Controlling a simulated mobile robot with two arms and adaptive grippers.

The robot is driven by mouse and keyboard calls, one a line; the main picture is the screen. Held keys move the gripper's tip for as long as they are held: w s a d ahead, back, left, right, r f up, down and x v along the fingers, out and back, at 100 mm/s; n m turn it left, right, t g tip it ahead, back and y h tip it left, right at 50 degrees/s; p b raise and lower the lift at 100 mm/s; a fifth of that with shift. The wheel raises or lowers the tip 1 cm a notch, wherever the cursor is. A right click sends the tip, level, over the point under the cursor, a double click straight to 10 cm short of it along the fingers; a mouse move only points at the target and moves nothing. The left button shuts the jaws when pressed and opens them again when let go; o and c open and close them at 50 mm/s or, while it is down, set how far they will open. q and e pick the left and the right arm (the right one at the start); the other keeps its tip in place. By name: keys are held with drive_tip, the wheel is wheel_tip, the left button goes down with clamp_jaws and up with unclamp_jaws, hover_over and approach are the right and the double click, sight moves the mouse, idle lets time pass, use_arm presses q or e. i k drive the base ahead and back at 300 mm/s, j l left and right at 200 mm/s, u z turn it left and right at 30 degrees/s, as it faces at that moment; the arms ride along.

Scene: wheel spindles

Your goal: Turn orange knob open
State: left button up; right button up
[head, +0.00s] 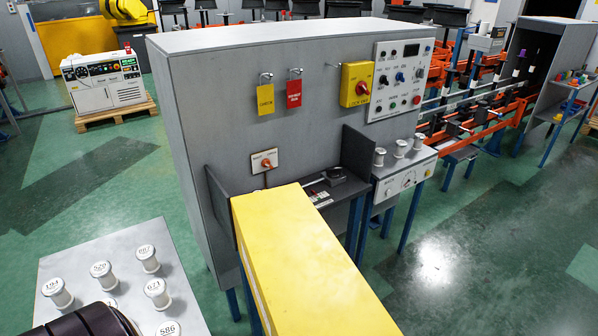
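The orange knob (267,163) sits on a small white plate (257,162) on the front of the grey cabinet (240,95), just above the far end of a long yellow block. The knob is small here, and I cannot tell its exact setting. Neither of my grippers shows in the head view. A dark rounded part at the lower left edge looks like my own arm, with no fingers visible.
The yellow block (300,265) reaches toward me below the knob. Yellow (265,100) and red (294,94) tags, a yellow switch box (357,84) and a button panel (400,78) are on the cabinet. A table (75,250) with numbered spindles stands lower left.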

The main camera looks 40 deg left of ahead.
sight(265, 163)
drive_tip(key=i+l+z, duration=0.25)
drive_tip(key=l, duration=0.25)
drive_tip(key=i+l+z, duration=0.2)
drive_tip(key=l, duration=0.3)
drive_tip(key=i+l+z, duration=0.25)
drive_tip(key=i+l, duration=0.15)
drive_tip(key=i+u, duration=0.4)
drive_tip(key=i+l+u, duration=0.1)
drive_tip(key=i+u, duration=0.25)
drive_tip(key=i+l+u, duration=0.15)
drive_tip(key=u, duration=0.25)
drive_tip(key=i+u, duration=0.2)
drive_tip(key=u, duration=0.25)
drive_tip(key=i+u, duration=0.2)
drive_tip(key=u, duration=0.25)
drive_tip(key=i+l+u, duration=0.15)
drive_tip(key=u, duration=0.3)
drive_tip(key=i+l+u, duration=0.2)
drive_tip(key=u, duration=0.25)
drive_tip(key=i+l+u, duration=0.15)
drive_tip(key=l+u, duration=0.15)
drive_tip(key=u, duration=0.15)
